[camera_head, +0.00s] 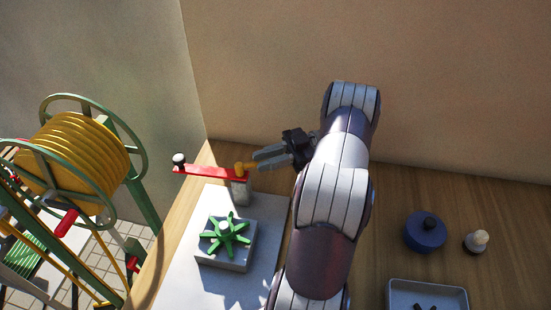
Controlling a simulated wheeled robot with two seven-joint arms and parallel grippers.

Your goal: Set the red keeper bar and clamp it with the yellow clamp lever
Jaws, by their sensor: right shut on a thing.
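The red keeper bar (210,174) lies roughly level above the table, with a black-and-white knob (179,160) at its left end. Its right end sits at the top of a grey post (240,192). The yellow clamp lever (244,167) is at the top of this post, by the bar's right end. My right gripper (257,160) reaches in from the right and is shut on the yellow lever's right end. Its fingertips partly hide the lever. Whether the lever presses on the bar is too small to tell. My left gripper is not in view.
A green star-shaped wheel (226,236) sits on a grey block (238,257) in front of the post. A yellow hose reel (75,160) stands at the left. A blue pot (425,232), a small knobbed object (476,241) and a grey tray (458,292) are at the right.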

